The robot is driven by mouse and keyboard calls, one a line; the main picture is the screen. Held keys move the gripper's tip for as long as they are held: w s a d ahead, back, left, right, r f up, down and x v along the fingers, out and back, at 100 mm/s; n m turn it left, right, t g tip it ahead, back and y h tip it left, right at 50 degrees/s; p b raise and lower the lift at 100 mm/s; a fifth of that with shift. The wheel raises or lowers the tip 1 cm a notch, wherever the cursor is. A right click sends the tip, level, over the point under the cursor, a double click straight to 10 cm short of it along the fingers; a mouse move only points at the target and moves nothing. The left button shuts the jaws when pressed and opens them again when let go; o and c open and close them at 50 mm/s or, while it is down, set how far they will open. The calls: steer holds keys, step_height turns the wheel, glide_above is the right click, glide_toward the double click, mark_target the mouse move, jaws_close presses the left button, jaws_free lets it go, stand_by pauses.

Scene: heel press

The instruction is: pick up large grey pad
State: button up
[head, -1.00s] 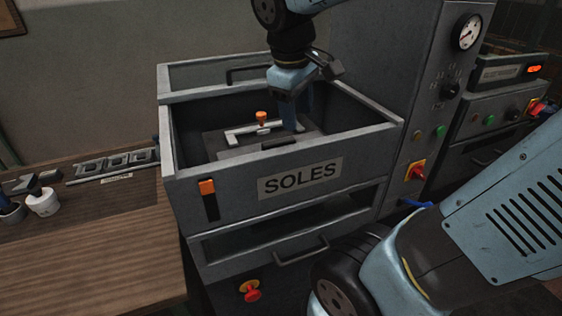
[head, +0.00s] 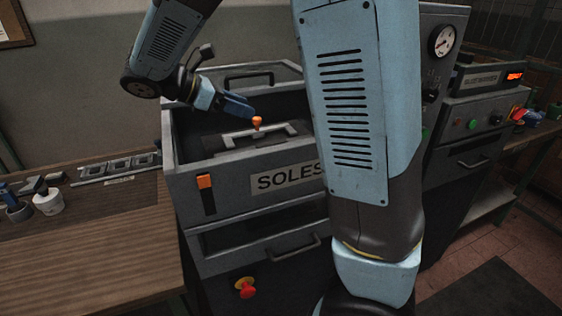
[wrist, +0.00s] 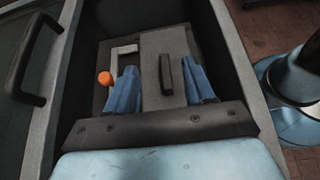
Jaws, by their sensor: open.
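A large grey pad (wrist: 178,97) with a dark bar handle (wrist: 165,75) lies inside the drawer labelled SOLES. My gripper (wrist: 162,72) is open in the wrist view, one blue finger to each side of the handle as seen from above. I cannot tell how far the fingertips are above the pad. In the head view my gripper (head: 248,112) is over the drawer, tilted, close to the orange knob (head: 257,122). In that view the drawer front and my arm hide part of the pad.
The drawer's front wall (head: 225,188) and side walls surround the pad. A light grey bracket (wrist: 122,52) and the orange knob (wrist: 104,78) are left of the pad in the wrist view. A wooden bench (head: 90,250) with a white cup (head: 48,202) stands left.

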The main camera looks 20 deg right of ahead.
glide_toward(270, 143)
steer(key=shift+x, duration=4.6)
steer(key=shift+c, duration=0.5)
jaws_close()
